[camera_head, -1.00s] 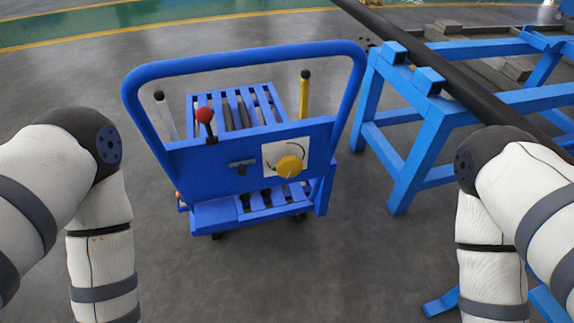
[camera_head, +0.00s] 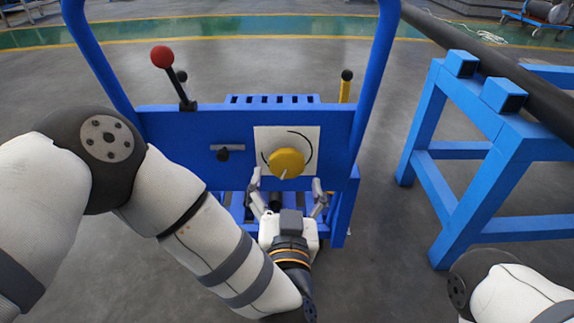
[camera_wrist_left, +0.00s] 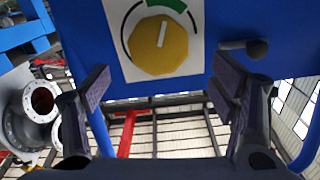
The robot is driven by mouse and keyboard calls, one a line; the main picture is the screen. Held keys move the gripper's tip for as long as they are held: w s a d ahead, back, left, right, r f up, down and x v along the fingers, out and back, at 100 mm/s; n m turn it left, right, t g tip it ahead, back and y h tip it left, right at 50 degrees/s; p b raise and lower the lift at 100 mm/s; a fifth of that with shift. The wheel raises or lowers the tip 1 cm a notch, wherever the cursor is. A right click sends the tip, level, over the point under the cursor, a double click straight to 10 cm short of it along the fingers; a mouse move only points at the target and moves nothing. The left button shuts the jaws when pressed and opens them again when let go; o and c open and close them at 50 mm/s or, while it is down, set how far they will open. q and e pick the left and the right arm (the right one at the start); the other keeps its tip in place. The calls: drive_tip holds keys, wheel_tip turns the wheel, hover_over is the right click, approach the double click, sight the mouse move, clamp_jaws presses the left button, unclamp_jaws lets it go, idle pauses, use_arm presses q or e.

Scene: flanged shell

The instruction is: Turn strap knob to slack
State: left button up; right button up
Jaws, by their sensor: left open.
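The yellow strap knob (camera_head: 286,161) sits on a white plate (camera_head: 262,138) on the cart's blue front panel. Its white pointer line points down and slightly left in the head view. In the left wrist view the knob (camera_wrist_left: 157,46) is many-sided, its line pointing up, with a black arc beside it and a green arc beyond. My left gripper (camera_head: 286,186) is open and empty just below the knob in the head view. Its two fingers (camera_wrist_left: 163,86) are spread in the wrist view, apart from the knob. My right gripper is out of view.
A red-knobbed lever (camera_head: 162,57) stands on the panel's left, and a small black latch (camera_head: 223,154) is left of the plate. The cart's blue handle frame (camera_head: 373,75) rises at the sides. A blue stand (camera_head: 470,130) carrying a dark pipe is right. Grey floor lies between.

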sight(287, 165)
use_arm(q)
drive_tip(key=w+b, duration=0.1)
drive_tip(key=w, duration=0.6)
drive_tip(key=shift+w+b, duration=0.15)
drive_tip(key=shift+b, duration=0.2)
drive_tip(key=shift+d, duration=0.1)
drive_tip(key=shift+c, duration=0.3)
drive_tip(key=c, duration=1.1)
